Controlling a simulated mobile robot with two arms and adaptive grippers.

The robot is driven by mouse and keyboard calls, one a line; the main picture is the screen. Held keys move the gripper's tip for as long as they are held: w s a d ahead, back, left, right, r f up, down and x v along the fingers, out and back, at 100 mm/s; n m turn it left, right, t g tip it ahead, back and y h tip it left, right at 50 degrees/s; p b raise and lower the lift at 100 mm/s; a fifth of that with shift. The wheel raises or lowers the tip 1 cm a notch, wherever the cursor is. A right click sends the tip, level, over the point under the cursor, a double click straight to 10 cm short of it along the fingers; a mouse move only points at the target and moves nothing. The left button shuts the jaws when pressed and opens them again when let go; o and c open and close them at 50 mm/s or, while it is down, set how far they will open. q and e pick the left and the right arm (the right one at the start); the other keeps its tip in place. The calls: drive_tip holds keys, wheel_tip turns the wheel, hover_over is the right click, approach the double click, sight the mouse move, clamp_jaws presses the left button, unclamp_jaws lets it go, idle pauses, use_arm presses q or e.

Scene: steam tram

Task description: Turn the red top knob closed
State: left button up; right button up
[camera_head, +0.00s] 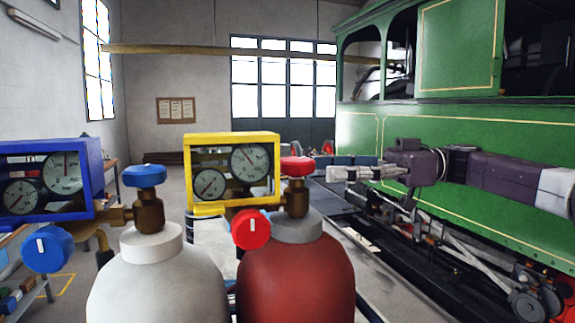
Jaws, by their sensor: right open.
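The red top knob (297,166) sits on the brass valve (295,197) above the dark red gas bottle (295,278). A second red knob (250,229), with a white mark, faces me below the yellow gauge frame (232,206). My right gripper (335,173) comes in from the right and is open and empty. In the picture its fingertips are a short way right of the red top knob and do not appear to touch it. My left gripper does not show.
A white gas bottle (157,282) with a blue top knob (145,176) stands left of the red one. A blue gauge frame (92,178) and blue front knob (47,249) are beside it. The green steam tram (460,137) fills the right side behind my arm.

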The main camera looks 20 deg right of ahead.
sight(297, 168)
drive_tip(key=a+p, duration=0.1)
drive_tip(key=a, duration=0.1)
drive_tip(key=a+p, duration=0.1)
drive_tip(key=a, duration=0.1)
drive_tip(key=w+a, duration=0.1)
drive_tip(key=a, duration=0.2)
drive_tip(key=shift+r+p, duration=0.15)
drive_tip(key=shift+p, duration=0.25)
drive_tip(key=shift+s+d, duration=0.15)
drive_tip(key=shift+d, duration=0.15)
drive_tip(key=shift+c, duration=0.4)
drive_tip(key=c, duration=1.1)
